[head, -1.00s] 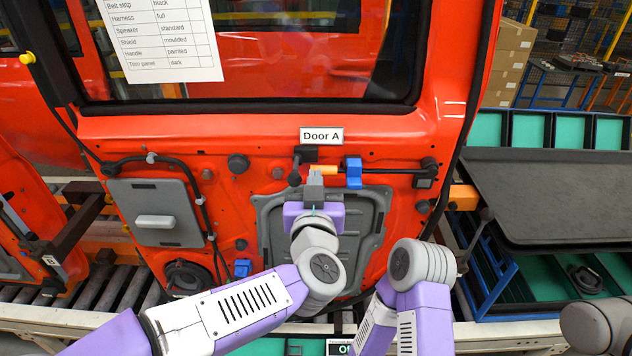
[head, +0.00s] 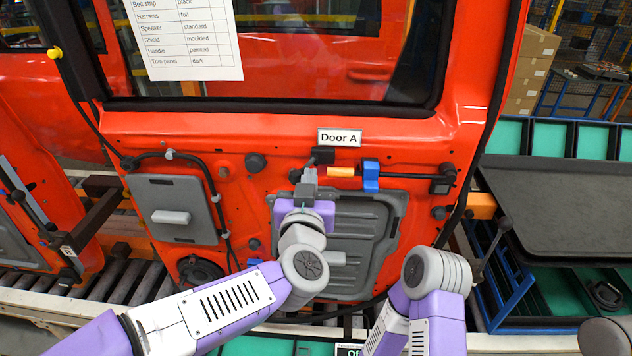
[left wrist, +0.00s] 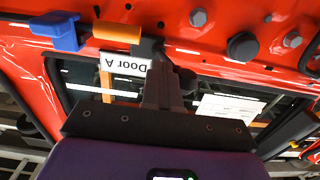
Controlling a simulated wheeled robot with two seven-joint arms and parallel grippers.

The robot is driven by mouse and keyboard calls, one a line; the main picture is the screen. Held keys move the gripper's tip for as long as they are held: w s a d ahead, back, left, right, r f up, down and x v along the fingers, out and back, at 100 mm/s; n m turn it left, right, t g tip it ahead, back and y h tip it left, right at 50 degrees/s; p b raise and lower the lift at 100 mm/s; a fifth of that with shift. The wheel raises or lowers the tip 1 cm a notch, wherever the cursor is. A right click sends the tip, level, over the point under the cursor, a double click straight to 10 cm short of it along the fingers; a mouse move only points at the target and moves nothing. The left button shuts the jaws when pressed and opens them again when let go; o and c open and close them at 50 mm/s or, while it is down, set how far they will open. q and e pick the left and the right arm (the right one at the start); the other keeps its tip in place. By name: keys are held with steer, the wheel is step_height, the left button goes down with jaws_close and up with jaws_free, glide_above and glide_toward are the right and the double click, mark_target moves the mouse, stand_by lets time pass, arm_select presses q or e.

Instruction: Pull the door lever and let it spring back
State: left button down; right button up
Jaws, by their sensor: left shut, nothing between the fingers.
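The black door lever (head: 296,176) sits under the "Door A" label (head: 340,137) on the red door, below a black block (head: 323,155). Its knobbed end points down-left. My left gripper (head: 308,178) is shut and empty, with its grey fingers against or just beside the lever's right side; contact cannot be told for sure. In the left wrist view the shut fingers (left wrist: 161,82) stand upright, with the dark lever knob (left wrist: 187,80) just right of them. My right gripper is not in view.
An orange piece (head: 341,172) and a blue clip (head: 371,177) lie close right of the fingers. A grey shield panel (head: 368,235) is below, and a grey cover (head: 172,207) is at left. A dark panel (head: 560,205) lies on racks at right.

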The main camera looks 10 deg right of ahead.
arm_select(q)
steer(key=shift+a, duration=0.1)
steer(key=s+d+p, duration=0.2)
steer(key=s, duration=0.9)
stand_by(1.2)
